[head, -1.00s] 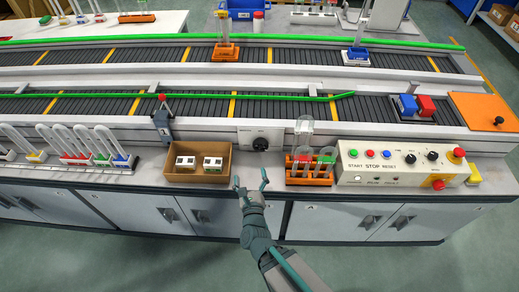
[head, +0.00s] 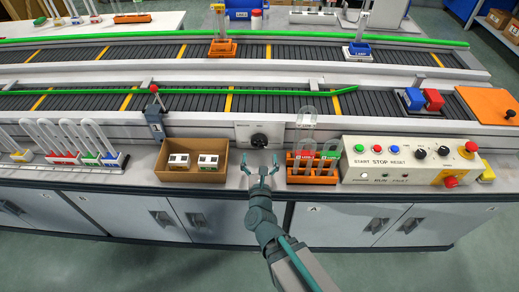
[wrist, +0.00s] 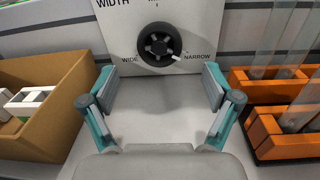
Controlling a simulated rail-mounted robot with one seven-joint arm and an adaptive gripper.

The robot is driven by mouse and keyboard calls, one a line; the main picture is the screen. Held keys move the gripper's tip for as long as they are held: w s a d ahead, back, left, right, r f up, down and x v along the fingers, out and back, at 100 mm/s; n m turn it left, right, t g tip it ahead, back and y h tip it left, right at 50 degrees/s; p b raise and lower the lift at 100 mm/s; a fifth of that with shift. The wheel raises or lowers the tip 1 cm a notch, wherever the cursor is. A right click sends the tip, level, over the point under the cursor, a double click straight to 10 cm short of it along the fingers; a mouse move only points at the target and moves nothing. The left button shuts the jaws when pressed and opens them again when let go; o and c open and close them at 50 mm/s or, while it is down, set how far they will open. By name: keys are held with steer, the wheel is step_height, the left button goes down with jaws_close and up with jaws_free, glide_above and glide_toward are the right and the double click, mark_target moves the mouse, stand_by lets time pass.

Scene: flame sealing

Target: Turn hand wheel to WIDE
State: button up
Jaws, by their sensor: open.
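The black hand wheel (head: 259,141) sits on a white panel (head: 244,131) on the front side of the near conveyor. In the wrist view the two fingers of my gripper (wrist: 160,95) stand wide, below and to either side of the wheel.
A cardboard box (head: 180,177) with white blocks stands left of my gripper. An orange rack (head: 300,178) with glass tubes stands close on the right, then a control box (head: 365,175) with buttons. The bench between box and rack is clear.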

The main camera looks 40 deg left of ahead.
mark_target(259, 145)
steer(key=x, duration=0.7)
steer(key=shift+p, duration=0.3)
steer(key=c, duration=1.1)
